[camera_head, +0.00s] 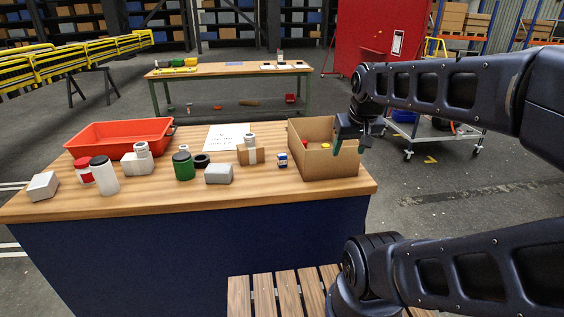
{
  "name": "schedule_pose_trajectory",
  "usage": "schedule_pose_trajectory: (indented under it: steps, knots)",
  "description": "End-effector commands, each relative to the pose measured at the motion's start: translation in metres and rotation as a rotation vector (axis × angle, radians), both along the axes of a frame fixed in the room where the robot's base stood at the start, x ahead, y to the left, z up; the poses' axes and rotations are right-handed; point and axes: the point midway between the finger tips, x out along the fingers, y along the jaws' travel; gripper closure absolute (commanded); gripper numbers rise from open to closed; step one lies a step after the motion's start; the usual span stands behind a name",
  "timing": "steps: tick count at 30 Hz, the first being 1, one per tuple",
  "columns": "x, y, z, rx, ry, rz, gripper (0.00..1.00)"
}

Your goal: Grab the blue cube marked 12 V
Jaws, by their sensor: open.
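A small blue-and-white block (282,160) stands on the wooden tabletop, just left of the cardboard box. It looks like the blue cube, but its marking is too small to read. My gripper (350,146) is open, with its fingers pointing down. It appears over or beside the right side of the open cardboard box (318,167), to the right of the blue block and higher in the picture. Nothing shows between the fingers. No other blue cube is clear on this table.
The table (230,196) also holds a red tray (118,138), white containers (104,177), a green jar (183,166), a black ring (202,160), grey-white blocks (219,174), a small brown box (249,155) and a paper sheet (224,132). The tabletop's front strip is clear.

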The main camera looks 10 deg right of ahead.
Motion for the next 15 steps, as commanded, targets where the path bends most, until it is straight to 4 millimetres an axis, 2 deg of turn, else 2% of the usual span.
schedule_pose_trajectory:
  steps: [8,11,15]
  knots:
    - [0.006,0.001,0.002,-0.017,0.012,0.03,0.44]
    - [0.018,0.004,0.004,-0.053,0.038,0.092,0.44]
    - [0.044,0.012,0.007,-0.129,0.093,0.229,0.44]
